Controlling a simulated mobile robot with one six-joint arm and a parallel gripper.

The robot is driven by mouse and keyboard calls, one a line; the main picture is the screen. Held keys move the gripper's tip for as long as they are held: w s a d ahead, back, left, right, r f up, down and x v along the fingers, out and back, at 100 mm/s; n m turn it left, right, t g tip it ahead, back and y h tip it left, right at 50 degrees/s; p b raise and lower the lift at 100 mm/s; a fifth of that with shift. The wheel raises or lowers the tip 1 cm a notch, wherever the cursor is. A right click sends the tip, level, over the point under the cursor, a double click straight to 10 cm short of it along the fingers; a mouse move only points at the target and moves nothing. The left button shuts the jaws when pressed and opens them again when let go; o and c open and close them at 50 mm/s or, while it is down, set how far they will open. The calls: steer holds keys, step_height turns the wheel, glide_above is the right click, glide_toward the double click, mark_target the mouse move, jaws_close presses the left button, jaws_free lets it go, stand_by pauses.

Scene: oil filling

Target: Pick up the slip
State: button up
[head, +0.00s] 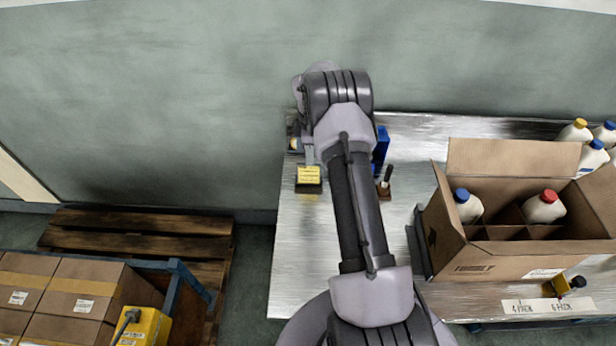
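A yellow slip (309,174) with faint print lies on top of a small dark block near the left edge of the metal table. It is the only slip-like sheet I can make out there. My arm reaches across the table from the bottom of the head view and bends down at its far end. My gripper (308,154) is just beyond the slip, mostly hidden by my own wrist. I cannot tell whether its fingers are open or shut, or whether they touch the slip.
A blue object (381,146) and a dark-handled stamp (386,182) stand right of my arm. An open carton (500,262) holds two bottles, with more bottles behind. A tape dispenser (566,285) lies at front right. The table's front left (300,255) is clear.

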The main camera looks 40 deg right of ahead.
mark_target(309, 175)
steer(key=f, duration=0.3)
steer(key=f+b, duration=0.1)
steer(key=f, duration=0.1)
steer(key=shift+s+a+f, duration=0.15)
steer(key=shift+a, duration=0.2)
jaws_close()
stand_by(0.9)
